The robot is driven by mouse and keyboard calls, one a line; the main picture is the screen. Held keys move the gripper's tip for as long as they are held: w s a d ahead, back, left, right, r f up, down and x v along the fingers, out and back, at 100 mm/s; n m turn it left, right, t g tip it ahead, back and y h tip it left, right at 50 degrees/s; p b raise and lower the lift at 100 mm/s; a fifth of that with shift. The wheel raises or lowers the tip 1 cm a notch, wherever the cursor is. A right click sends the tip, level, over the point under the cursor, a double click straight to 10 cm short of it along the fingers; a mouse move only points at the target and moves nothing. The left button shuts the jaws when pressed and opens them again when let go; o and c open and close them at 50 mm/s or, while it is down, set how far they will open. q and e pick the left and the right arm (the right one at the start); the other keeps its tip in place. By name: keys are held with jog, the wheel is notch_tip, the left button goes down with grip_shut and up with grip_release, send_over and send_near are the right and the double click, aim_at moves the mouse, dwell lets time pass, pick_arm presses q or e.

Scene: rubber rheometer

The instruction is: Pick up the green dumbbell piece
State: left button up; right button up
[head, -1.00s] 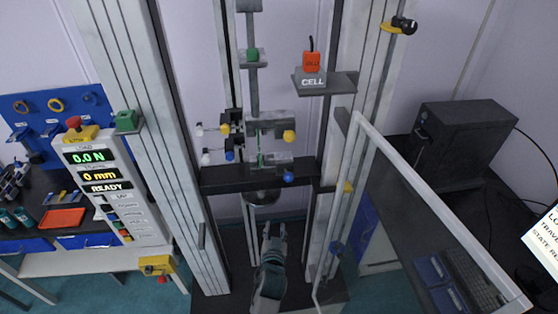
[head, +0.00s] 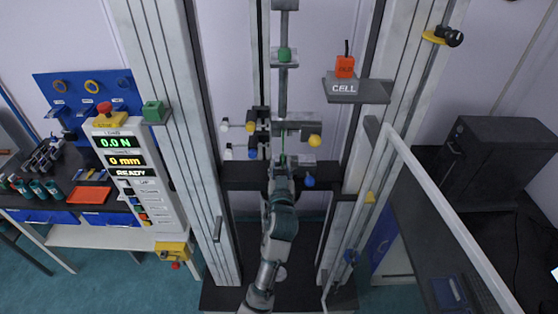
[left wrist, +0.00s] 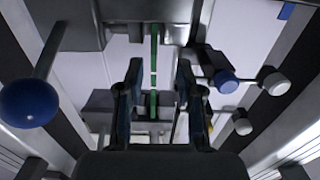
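The green dumbbell piece (head: 283,159) is a thin upright strip held in the test machine between the upper clamp (head: 291,126) and the lower clamp. It also shows in the left wrist view (left wrist: 153,72). My left gripper (head: 281,168) is at the piece, in front of the machine. In the left wrist view its two fingers (left wrist: 157,80) are apart, with the strip showing between them and a gap on both sides. My gripper hides much of the lower clamp in the head view. My right gripper is not in view.
Clamp knobs, including a yellow one (head: 315,141) and blue ones (head: 308,182), stick out beside the gripper. Machine columns (head: 170,130) stand on both sides. An open framed door (head: 440,200) is at the right. A control panel (head: 135,170) is at the left.

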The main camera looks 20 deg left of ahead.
aim_at(279, 159)
pick_arm(q)
jog(key=shift+w+d+r, duration=0.4)
jog(key=shift+w+d, duration=0.3)
jog(key=shift+w, duration=0.05)
jog(key=b+x, duration=0.1)
jog(key=x, duration=0.2)
jog(key=shift+w, duration=0.25)
jog(key=a, duration=0.2)
jog(key=shift+a+f, duration=0.1)
jog(key=shift+a, duration=0.2)
jog(key=c, duration=0.4)
grip_shut()
jog(key=shift+w+d, duration=0.15)
jog(key=shift+d, duration=1.05)
jog(key=shift+a, duration=0.1)
jog(key=shift+a+r+p, duration=0.45)
jog(key=shift+a+p+v, duration=0.2)
jog(key=shift+p+v, duration=0.1)
jog(key=shift+v, duration=0.9)
jog(key=p+v, duration=0.1)
jog(key=v, duration=1.5)
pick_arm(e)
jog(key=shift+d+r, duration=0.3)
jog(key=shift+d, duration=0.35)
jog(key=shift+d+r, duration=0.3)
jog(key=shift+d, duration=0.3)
